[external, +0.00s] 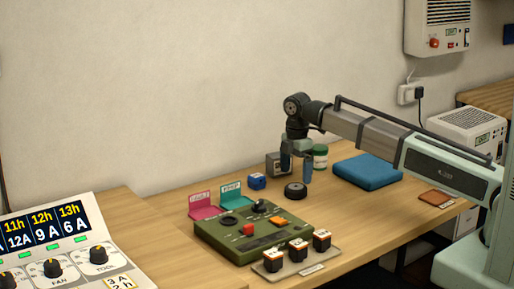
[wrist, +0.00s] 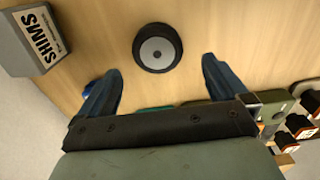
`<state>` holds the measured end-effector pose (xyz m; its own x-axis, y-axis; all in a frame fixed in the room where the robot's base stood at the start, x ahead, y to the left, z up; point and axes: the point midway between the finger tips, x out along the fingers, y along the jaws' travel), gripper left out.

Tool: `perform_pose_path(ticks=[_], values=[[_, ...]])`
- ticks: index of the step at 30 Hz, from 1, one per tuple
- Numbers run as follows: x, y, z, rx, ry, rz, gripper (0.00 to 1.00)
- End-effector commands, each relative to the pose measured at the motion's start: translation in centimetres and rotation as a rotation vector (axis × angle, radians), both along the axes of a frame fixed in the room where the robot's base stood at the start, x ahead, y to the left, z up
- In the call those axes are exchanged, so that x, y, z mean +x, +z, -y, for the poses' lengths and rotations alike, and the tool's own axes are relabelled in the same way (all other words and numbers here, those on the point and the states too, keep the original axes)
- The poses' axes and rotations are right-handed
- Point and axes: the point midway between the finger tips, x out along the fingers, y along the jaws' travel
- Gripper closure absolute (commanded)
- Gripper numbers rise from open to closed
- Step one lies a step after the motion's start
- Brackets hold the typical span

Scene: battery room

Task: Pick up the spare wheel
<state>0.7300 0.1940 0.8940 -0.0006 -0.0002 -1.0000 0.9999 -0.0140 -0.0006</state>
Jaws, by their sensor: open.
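The spare wheel is a small black wheel (external: 295,190) with a grey hub, lying flat on the wooden table. In the wrist view the wheel (wrist: 158,48) is at the top centre, beyond the fingertips and roughly between their lines. My gripper (external: 297,172) is open and empty, pointing down just above the wheel. Its two blue fingers also show in the wrist view (wrist: 160,75), spread apart with bare table between them. The fingers do not appear to touch the wheel.
A box labelled SHIMS (wrist: 30,40) stands close by. A green control panel (external: 240,235) and several dark orange-marked blocks (external: 298,249) are in front.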

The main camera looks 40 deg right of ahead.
Motion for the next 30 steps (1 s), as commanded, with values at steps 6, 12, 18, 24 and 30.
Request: perform_pose_path(ticks=[6, 12, 18, 24, 30], values=[[0.1, -0.7, 0.0, 0.0, 0.0, 0.0, 0.0], [0.2, -2.8, 0.1, 0.0, 0.0, -0.001, 0.0], [0.3, -5.0, 0.1, 0.0, 0.0, 0.0, 0.0], [0.3, -5.4, 0.1, 0.0, 0.0, 0.001, 0.0], [0.3, -5.4, 0.1, 0.0, 0.0, 0.001, 0.11]])
